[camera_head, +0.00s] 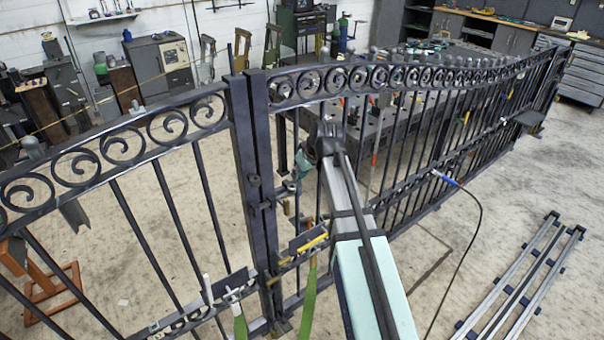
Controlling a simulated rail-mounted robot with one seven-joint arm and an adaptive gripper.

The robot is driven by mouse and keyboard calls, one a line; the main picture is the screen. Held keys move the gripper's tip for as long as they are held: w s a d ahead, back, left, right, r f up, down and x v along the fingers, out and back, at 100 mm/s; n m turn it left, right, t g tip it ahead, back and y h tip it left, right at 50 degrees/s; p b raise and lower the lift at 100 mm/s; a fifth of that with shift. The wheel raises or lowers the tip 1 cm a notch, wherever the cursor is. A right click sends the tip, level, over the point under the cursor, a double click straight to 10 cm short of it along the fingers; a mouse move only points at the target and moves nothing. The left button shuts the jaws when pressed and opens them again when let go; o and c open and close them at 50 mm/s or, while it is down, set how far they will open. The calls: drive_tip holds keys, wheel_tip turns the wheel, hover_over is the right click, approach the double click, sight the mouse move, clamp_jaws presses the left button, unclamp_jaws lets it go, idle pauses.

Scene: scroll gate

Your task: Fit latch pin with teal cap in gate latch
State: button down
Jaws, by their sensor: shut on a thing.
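The dark double gate with scrollwork runs across the view, and its two uprights (252,150) meet left of centre. The gate latch (291,187) is on the right upright, with metal fittings below it. My arm reaches up from the bottom right of centre. My gripper (312,150) is at its far end, just right of and above the latch, small and partly hidden by the arm. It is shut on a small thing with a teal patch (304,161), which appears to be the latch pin. The pin's shaft is not clear, and I cannot tell whether it touches the latch.
A yellow-edged dark piece (310,241) and green straps (309,300) are low on the gate near the uprights. A blue-tipped tool with a cable (447,179) is at the right bars. Metal rails (521,283) lie on the floor at right. A workbench (395,130) stands behind the gate.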

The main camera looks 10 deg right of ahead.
drive_tip(key=shift+w+a+f+b, duration=0.2)
drive_tip(key=shift+w+a, duration=0.15)
drive_tip(key=shift+w, duration=0.45)
drive_tip(key=shift+w+a+f+b, duration=0.15)
drive_tip(key=shift+w+a+f, duration=0.15)
drive_tip(key=shift+w, duration=0.5)
drive_tip(key=shift+w+a+f+b, duration=0.2)
drive_tip(key=shift+w+a, duration=0.15)
drive_tip(key=shift+w, duration=0.45)
drive_tip(key=shift+s+f, duration=0.1)
drive_tip(key=shift+f, duration=0.25)
drive_tip(key=shift+f+b, duration=1.45)
drive_tip(key=shift+f, duration=0.9)
drive_tip(key=c, duration=0.9)
unclamp_jaws()
drive_tip(key=shift+o, duration=0.2)
drive_tip(key=shift+r, duration=0.1)
drive_tip(key=v, duration=1.2)
